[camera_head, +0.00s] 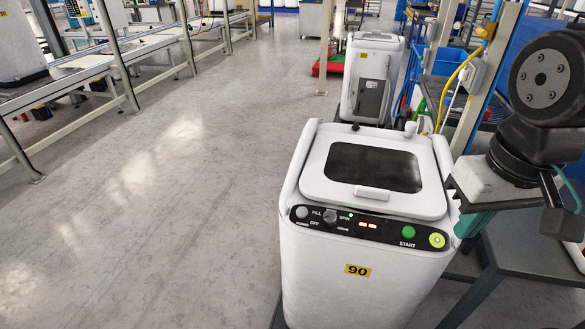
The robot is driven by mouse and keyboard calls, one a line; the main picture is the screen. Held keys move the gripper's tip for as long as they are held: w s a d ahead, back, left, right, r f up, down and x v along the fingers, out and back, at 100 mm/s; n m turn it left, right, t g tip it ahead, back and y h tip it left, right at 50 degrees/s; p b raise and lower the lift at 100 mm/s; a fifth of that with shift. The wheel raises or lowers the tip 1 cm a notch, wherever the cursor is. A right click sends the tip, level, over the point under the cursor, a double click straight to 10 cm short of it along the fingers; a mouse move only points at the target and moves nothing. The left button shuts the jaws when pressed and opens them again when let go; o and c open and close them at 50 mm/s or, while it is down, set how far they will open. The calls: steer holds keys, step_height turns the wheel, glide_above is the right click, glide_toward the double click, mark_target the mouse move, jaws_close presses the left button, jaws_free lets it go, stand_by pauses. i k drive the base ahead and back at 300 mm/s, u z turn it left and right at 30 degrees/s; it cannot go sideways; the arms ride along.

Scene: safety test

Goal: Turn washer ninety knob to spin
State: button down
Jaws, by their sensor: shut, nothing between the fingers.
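The washer (366,285) marked 90 is a white top-loading machine, upright in the middle front, with its dark-windowed lid (374,167) shut. Its black sloped panel carries a small grey knob (330,217) between the labels FILL, OFF and SPIN. A small green light shows beside SPIN; I cannot read exactly where the knob points. My black arm comes in at the right. My gripper (472,222) seems to be at its end, beside the washer's right edge, shut and empty, well apart from the knob. Its fingertips are hard to make out.
The panel also has a grey button (302,212), a red display (369,225), a green START button (408,232) and a yellow-ringed button (437,240). Another white machine (371,80) stands behind. A dark table (540,270) is at the right. The floor at left is clear.

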mark_target(330, 218)
steer(key=k, duration=1.6)
steer(key=u, duration=0.7)
steer(key=i, duration=1.3)
steer(key=z, duration=1.3)
